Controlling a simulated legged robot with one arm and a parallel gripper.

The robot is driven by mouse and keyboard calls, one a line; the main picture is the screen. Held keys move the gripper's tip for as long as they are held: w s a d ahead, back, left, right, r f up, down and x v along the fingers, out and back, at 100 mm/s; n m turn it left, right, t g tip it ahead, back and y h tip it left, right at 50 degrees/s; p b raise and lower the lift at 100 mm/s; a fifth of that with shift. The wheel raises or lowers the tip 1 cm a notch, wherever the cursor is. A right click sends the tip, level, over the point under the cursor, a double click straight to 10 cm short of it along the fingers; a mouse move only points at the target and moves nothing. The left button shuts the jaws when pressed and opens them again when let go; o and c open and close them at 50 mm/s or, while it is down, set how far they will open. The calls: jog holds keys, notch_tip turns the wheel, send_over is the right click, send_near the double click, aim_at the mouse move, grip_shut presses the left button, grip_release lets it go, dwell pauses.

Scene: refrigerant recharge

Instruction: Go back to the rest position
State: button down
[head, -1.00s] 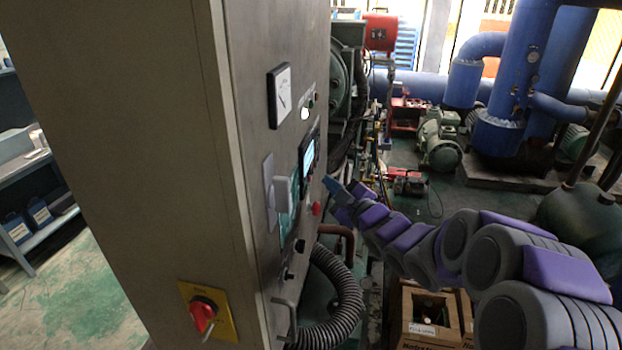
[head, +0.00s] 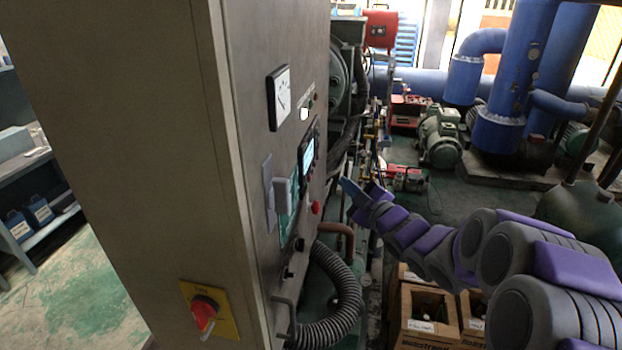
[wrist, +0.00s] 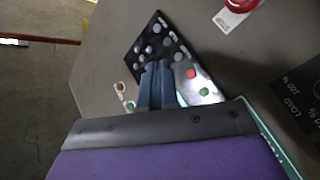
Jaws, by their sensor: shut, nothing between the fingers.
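My gripper (head: 350,190) is at the end of my grey and purple arm, to the right of the tall grey control cabinet (head: 160,150) in the head view. It stands a little apart from the cabinet's panel face. In the wrist view its blue fingers (wrist: 158,85) are together and hold nothing. Behind the fingers there is a black keypad (wrist: 158,48), with a red button (wrist: 191,73) and a green button (wrist: 204,92) beside it.
A red and yellow rotary switch (head: 205,312) is on the cabinet's near side. A ribbed hose (head: 335,300) curves out below the panel. Cardboard boxes (head: 425,318) stand under my arm. Green pumps (head: 440,140) and blue pipes (head: 515,80) are at the back right.

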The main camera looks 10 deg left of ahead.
jog(key=s+d+f+m+g+h+b, duration=0.25)
jog(key=s+d+f+m+h, duration=0.3)
jog(key=s+d, duration=0.3)
jog(key=s+d+f+m+g+h+b, duration=0.1)
jog(key=s+d+f+m+g+h, duration=0.2)
jog(key=s+d+f+m+h, duration=0.45)
jog(key=s+d+f+m+g+b, duration=0.1)
jog(key=s+m+g, duration=0.4)
jog(key=s, duration=2.8)
jog(key=f+g, duration=0.1)
jog(key=g, duration=0.4)
jog(key=shift+b, duration=0.3)
jog(key=shift+w, duration=0.1)
